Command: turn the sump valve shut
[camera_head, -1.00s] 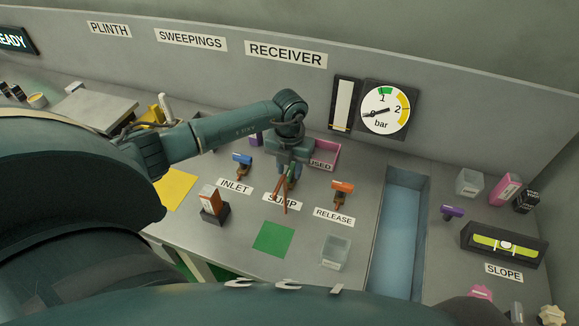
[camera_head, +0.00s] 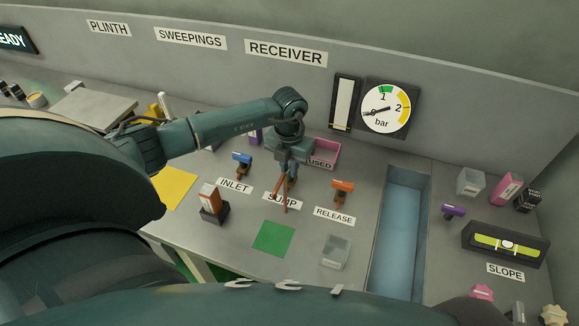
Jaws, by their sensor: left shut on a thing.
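The sump valve stands behind the SUMP label (camera_head: 272,200); its handle is mostly hidden by my left gripper (camera_head: 287,192). That gripper points down from the wrist, with thin orange-brown parts showing below it. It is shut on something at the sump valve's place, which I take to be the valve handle. The handle's exact angle cannot be told. My right gripper is not in view.
The blue inlet valve (camera_head: 242,160) is close on the left and the orange release valve (camera_head: 343,188) on the right. A pink USED tray (camera_head: 327,150) sits just behind. A pressure gauge (camera_head: 386,107) hangs on the back panel. The green square (camera_head: 273,239) in front is clear.

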